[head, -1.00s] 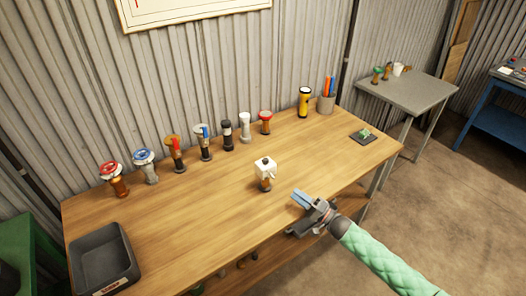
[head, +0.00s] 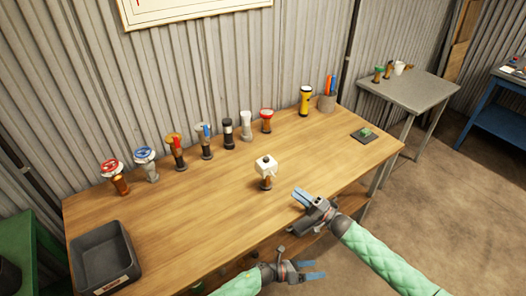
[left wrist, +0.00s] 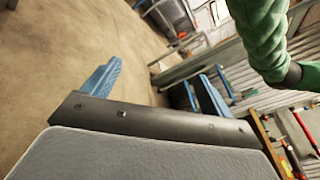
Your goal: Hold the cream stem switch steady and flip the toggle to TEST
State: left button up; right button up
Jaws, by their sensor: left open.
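The cream stem switch (head: 266,169) stands upright on the wooden bench, with a cream block head, a dark cap on top and a brown stem below. Its toggle and markings are too small to read. My right gripper (head: 299,196) is to the right of the switch and a little nearer, apart from it. Its blue fingers look close together, and I cannot tell whether they are shut. My left gripper (head: 315,270) is open and empty beyond the bench's front edge, pointing right. Its spread blue fingers also show in the left wrist view (left wrist: 158,88), with nothing between them.
Several valve-like stems, one with a red wheel (head: 112,168), line the back of the bench (head: 215,215). A grey tray (head: 128,240) is at the front left. A yellow torch (head: 305,100) and a pen cup (head: 327,102) stand at the back right. Bench around the switch is clear.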

pick_arm(q)
jog(key=s+d+r+m+g+y, duration=0.2)
jog(key=s+m+g+y, duration=0.2)
jog(key=s+m+g, duration=0.9)
jog(key=a+f+m+t+y, duration=0.1)
jog(key=a+m+y, duration=0.45)
jog(key=m, duration=0.55)
notch_tip(320, 180, up, 33)
jog(key=n+t+y, duration=0.2)
jog(key=t+y, duration=0.3)
jog(key=t, duration=0.4)
send_over(263, 158)
jog(key=d, duration=0.4)
jog(key=shift+s+d+r, duration=0.1)
jog(key=shift+s, duration=0.25)
jog(key=shift+w+a+n+t+y, duration=0.3)
jog(key=shift+w+a+n+y, duration=0.15)
jog(key=shift+w+a, duration=0.25)
jog(key=shift+y, duration=0.7)
jog(key=a+f, duration=0.2)
jog(key=f, duration=0.1)
jog(key=shift+s+a, duration=0.2)
jog(key=shift+a, duration=0.2)
jog(key=shift+f, duration=3.9)
